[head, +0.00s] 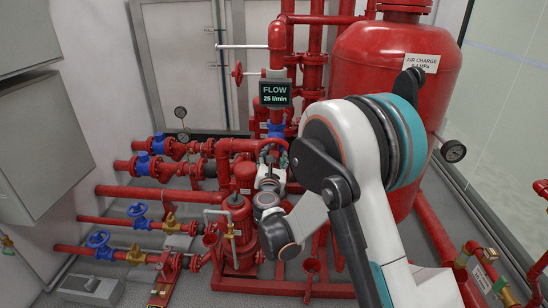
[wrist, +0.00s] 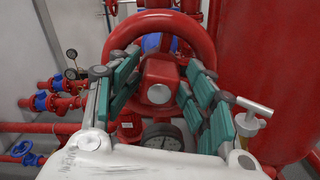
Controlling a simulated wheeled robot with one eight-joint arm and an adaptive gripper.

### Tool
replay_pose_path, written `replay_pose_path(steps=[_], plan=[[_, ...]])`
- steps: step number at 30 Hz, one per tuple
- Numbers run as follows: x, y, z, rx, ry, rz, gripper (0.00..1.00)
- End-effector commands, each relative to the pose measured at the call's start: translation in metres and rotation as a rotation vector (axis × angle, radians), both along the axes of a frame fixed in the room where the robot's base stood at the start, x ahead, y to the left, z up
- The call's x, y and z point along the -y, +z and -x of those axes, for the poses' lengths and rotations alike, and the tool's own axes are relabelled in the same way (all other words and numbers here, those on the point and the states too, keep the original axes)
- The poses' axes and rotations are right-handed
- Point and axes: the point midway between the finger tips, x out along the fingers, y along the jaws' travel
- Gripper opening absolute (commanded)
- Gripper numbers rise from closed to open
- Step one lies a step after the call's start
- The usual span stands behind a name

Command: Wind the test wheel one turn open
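The test wheel appears to be the red ring handwheel (wrist: 198,35) straight ahead in the wrist view, with a red hub (wrist: 158,93) that has a pale round cap. In the head view its rim (head: 273,141) shows just beyond my gripper (head: 269,166). In the wrist view my gripper (wrist: 162,68) has its two teal-padded fingers apart, one on each side of the hub. Small gaps seem to show between pads and hub; I cannot tell whether a fingertip touches the rim. A flow display (head: 275,93) above reads 25 l/min.
A large red tank (head: 380,65) stands behind my arm on the right. Red pipes with blue handwheels (head: 138,210) run along the left.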

Motion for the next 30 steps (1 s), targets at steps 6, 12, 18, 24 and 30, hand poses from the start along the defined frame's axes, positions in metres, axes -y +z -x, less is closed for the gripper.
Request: replay_pose_path(steps=[6, 12, 18, 24, 30], plan=[[0.001, 0.0, -0.001, 0.0, -0.003, -0.001, 0.55], [0.0, -0.001, 0.006, -0.001, -0.001, -0.004, 0.55], [-0.002, -0.001, 0.033, -0.001, 0.0, -0.005, 0.55], [-0.003, -0.001, 0.06, -0.001, 0.001, -0.005, 0.55], [-0.004, -0.002, 0.071, -0.001, 0.001, -0.006, 0.55]])
